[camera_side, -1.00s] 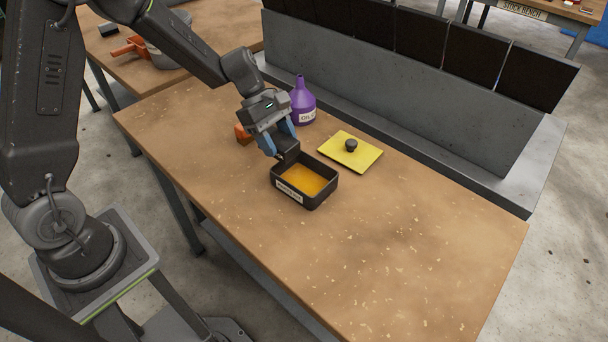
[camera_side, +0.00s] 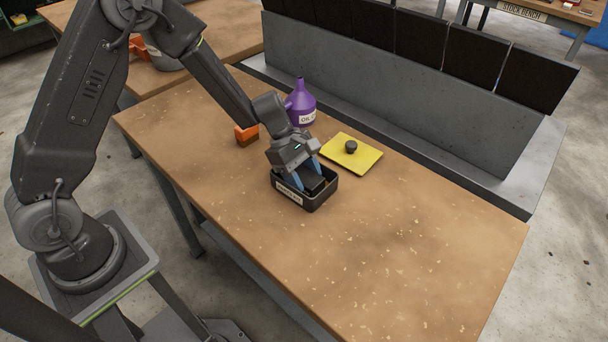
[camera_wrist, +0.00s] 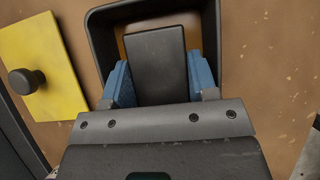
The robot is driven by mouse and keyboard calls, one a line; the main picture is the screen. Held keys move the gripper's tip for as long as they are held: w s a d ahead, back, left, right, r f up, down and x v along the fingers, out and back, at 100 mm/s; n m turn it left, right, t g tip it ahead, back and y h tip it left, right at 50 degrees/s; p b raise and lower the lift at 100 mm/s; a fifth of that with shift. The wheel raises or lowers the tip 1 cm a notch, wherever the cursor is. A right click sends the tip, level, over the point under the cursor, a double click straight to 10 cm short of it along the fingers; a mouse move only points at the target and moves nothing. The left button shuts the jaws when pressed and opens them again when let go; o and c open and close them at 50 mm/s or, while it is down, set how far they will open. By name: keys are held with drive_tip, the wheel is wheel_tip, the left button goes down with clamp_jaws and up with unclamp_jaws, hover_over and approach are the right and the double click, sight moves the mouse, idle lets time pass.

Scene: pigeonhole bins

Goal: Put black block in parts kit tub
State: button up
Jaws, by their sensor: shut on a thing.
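The black block (camera_wrist: 156,62) is between the blue fingers of my gripper (camera_wrist: 162,82), which is shut on it. In the side view the block (camera_side: 313,184) shows between the fingers of my gripper (camera_side: 308,181), inside or just over the open parts kit tub (camera_side: 322,201). The tub is a black box with a white label on its front; its rim (camera_wrist: 98,22) frames the block in the wrist view. The block and fingers hide most of the yellow-orange tub floor. I cannot tell whether the block touches the floor.
A yellow lid with a black knob (camera_side: 369,158) lies on the bench behind the tub. A purple oil bottle (camera_side: 301,106) and an orange block (camera_side: 246,135) stand to the back left. A grey rack (camera_side: 410,100) lines the back. The bench's right side is clear.

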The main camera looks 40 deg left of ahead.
drive_tip(key=o, duration=1)
drive_tip(key=shift+f, duration=0.1)
drive_tip(key=v, duration=1.2)
drive_tip(key=s+r+m+t+y, duration=0.1)
drive_tip(key=s+r+m+y, duration=0.1)
drive_tip(key=s+r+m, duration=0.2)
drive_tip(key=s+r+m+t+y, duration=0.2)
drive_tip(key=s+r+m, duration=0.3)
drive_tip(key=s+m, duration=0.3)
drive_tip(key=s+r+m+t+y, duration=0.2)
drive_tip(key=s+r+m, duration=0.3)
drive_tip(key=s, duration=0.5)
drive_tip(key=shift+s+a+r+m+y, duration=0.2)
drive_tip(key=shift+s+a+m+y, duration=0.1)
drive_tip(key=shift+m, duration=0.4)
